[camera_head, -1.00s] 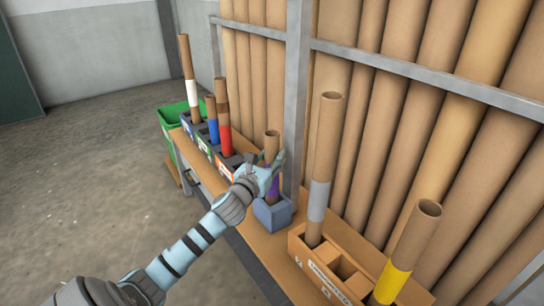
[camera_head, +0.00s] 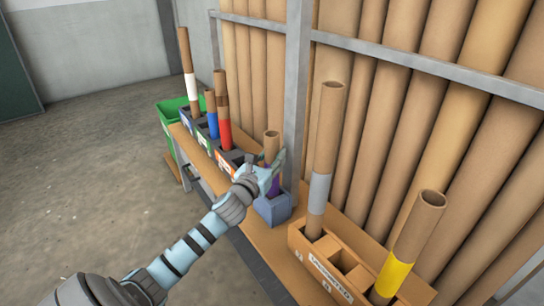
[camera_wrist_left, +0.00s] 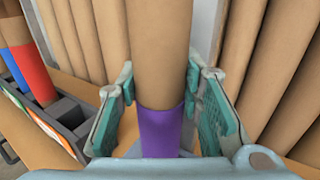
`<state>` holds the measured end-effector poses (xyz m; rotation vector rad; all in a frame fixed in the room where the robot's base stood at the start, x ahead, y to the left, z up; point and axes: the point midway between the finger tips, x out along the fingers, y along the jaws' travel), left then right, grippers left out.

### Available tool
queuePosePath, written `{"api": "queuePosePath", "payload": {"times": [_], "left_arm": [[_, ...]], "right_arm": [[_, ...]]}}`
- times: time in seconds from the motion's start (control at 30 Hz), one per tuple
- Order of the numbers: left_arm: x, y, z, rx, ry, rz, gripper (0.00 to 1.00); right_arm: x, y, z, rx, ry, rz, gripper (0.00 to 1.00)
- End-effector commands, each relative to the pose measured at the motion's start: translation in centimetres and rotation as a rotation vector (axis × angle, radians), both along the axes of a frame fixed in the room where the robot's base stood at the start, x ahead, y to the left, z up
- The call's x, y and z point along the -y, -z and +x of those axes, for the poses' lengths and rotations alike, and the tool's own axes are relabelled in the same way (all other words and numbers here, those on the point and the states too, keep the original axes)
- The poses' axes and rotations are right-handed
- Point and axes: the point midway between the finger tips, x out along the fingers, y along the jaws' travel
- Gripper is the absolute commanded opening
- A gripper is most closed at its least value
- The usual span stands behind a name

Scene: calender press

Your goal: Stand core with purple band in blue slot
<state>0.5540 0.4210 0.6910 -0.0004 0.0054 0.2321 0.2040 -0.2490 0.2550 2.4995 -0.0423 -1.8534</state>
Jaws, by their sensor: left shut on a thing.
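The core with the purple band (camera_head: 272,146) is a short brown tube standing upright in a small blue-grey block (camera_head: 273,209) on the bench. My left gripper (camera_head: 267,178) is shut on this core at its band. In the left wrist view, the core (camera_wrist_left: 160,50) stands between the two teal finger pads (camera_wrist_left: 163,108), with its purple band low between them. The core's lower end is hidden by the gripper and the block. My right gripper is not in view.
A row of grey slotted holders (camera_head: 232,160) with coloured labels holds cores banded white, blue and red (camera_head: 224,132). A wooden box (camera_head: 330,275) at right holds grey- and yellow-banded cores. A green bin (camera_head: 167,112) stands far left. A metal post (camera_head: 296,100) rises close behind the core.

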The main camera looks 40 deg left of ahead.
Motion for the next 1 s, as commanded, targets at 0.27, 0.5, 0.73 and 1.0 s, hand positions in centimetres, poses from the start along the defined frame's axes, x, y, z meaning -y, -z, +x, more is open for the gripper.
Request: {"api": "queuePosePath", "payload": {"times": [0.27, 0.5, 0.73, 1.0], "left_arm": [[0.0, 0.4, 0.0, 0.0, 0.0, -0.001, 0.51], [0.0, 0.4, 0.0, 0.0, 0.0, 0.0, 0.57], [0.3, 0.5, -1.5, -0.004, 0.001, 0.004, 0.57], [2.1, 0.5, -8.5, -0.006, 0.004, 0.006, 0.57]], "right_arm": [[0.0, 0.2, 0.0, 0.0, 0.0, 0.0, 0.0], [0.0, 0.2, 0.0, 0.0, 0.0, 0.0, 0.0], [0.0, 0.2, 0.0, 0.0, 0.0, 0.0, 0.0], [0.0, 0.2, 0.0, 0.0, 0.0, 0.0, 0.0]]}}
